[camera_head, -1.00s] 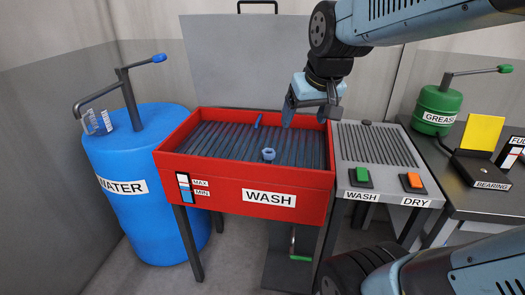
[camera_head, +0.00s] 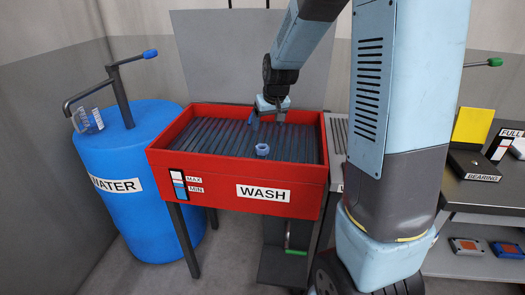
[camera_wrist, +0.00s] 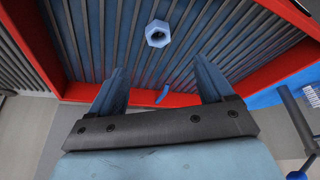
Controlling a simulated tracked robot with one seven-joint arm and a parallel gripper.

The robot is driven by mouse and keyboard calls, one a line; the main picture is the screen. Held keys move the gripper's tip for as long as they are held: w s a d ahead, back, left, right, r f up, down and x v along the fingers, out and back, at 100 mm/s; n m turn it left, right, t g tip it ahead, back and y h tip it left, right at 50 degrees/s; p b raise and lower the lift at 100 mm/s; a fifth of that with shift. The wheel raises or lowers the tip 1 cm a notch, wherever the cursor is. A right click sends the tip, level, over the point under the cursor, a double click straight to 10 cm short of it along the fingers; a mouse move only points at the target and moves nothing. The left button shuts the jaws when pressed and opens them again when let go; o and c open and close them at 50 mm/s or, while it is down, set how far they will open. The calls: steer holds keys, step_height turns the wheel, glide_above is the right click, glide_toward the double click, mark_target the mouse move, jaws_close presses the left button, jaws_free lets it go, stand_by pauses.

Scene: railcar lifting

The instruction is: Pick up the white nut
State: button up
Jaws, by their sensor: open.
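The nut (camera_head: 262,150) is a pale bluish-white hexagonal ring. It sits on the dark ribbed floor of the red wash tray (camera_head: 237,171), near the front wall. In the wrist view the nut (camera_wrist: 158,33) shows beyond the fingertips, near the top centre, with its hole visible. My gripper (camera_head: 267,122) is open and empty over the back part of the tray, behind the nut in the head view. In the wrist view the two fingers (camera_wrist: 160,72) are spread apart, and neither touches the nut.
A small blue piece (camera_wrist: 163,95) lies by the tray's red edge in the wrist view, between the fingers. The blue water barrel (camera_head: 142,175) stands left of the tray. A bench with a yellow plate (camera_head: 474,127) is at the right. The raised grey lid stands behind.

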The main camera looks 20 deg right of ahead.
mark_target(263, 147)
steer(key=shift+d+x, duration=0.15)
steer(key=shift+x, duration=3.55)
steer(key=shift+d+x, duration=0.1)
steer(key=shift+x, duration=3.6)
steer(key=shift+c, duration=0.4)
steer(key=c, duration=1.3)
